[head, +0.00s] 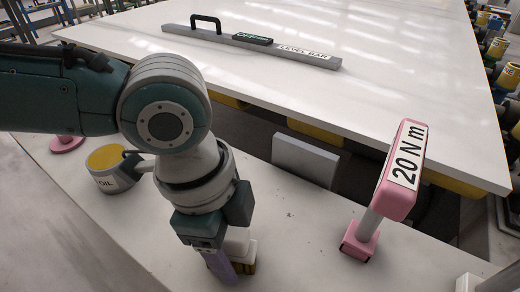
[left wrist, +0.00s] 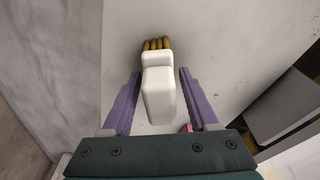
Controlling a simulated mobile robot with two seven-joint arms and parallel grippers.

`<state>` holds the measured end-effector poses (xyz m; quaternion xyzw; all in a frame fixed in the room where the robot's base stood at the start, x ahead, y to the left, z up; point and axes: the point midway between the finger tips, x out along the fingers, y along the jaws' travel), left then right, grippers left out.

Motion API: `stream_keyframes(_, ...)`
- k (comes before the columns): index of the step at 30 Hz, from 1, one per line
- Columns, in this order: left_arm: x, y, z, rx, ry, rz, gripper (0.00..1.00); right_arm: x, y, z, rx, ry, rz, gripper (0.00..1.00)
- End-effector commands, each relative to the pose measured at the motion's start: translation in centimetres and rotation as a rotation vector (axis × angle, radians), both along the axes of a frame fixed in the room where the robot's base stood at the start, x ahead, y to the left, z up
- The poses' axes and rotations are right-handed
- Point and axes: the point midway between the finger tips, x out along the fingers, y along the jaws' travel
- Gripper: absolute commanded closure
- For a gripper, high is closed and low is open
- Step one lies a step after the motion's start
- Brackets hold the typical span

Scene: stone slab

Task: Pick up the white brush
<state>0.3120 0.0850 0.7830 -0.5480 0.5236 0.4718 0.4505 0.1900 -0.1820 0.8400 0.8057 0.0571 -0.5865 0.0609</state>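The white brush (head: 238,246) stands on the white slab near the front edge, with yellow-brown bristles at its lower end. It is partly hidden behind my left gripper (head: 228,268) in the head view. In the left wrist view the brush (left wrist: 157,92) shows its white handle toward me and its bristles at the far end. My left gripper (left wrist: 152,105) has its two purple fingers on either side of the handle, with gaps visible, so it is open around the brush. My right gripper is not in view.
A pink tool marked 20 N m (head: 402,168) stands to the right. A mug marked OIL (head: 113,172) stands at left beside my arm. A level bar (head: 250,44) lies on the large white slab (head: 350,100) behind. A grey-white block (head: 305,160) sits in the gap.

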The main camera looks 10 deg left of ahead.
Motion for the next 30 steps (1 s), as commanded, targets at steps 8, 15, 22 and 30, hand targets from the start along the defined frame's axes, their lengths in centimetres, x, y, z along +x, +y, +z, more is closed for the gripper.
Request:
stream_keyframes(8,0.0,0.02,0.02,0.0,0.0,0.001,0.72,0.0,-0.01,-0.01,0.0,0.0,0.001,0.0)
stream_keyframes(15,0.0,0.02,0.02,0.0,0.0,0.001,0.99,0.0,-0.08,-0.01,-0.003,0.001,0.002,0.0)
stream_keyframes(22,0.02,0.02,0.03,0.0,0.0,0.001,1.0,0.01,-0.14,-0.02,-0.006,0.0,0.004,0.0)
stream_keyframes(30,0.04,0.0,0.36,-0.001,-0.001,0.001,1.0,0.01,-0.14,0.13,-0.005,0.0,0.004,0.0)
